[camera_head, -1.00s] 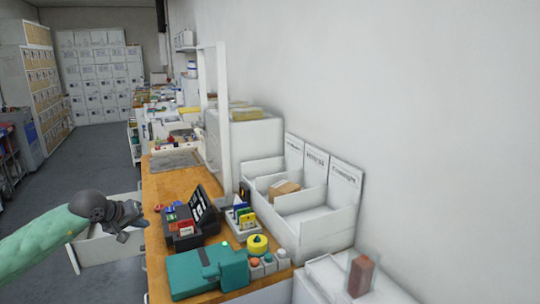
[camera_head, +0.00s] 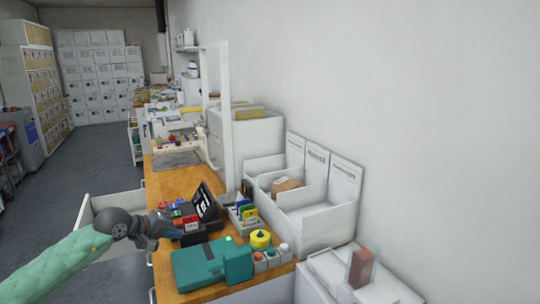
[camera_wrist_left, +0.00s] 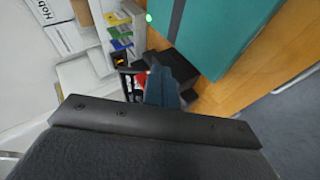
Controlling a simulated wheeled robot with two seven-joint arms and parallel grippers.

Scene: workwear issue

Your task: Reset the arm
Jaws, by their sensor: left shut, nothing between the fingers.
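My left arm in a green sleeve comes in from the left in the head view. Its dark left gripper (camera_head: 176,231) is at the left edge of the wooden counter (camera_head: 178,184), close to the black open case (camera_head: 204,212). The fingers are together with nothing between them. In the left wrist view, the shut fingers (camera_wrist_left: 168,88) point toward the counter, with the teal box (camera_wrist_left: 218,30) beyond and to the right. My right gripper is not in view.
The teal box (camera_head: 208,262) with a small green light lies at the counter's front. A yellow round item (camera_head: 260,239) stands beside it. White bins (camera_head: 312,219) line the wall. An open white drawer (camera_head: 112,197) juts out left, behind my arm.

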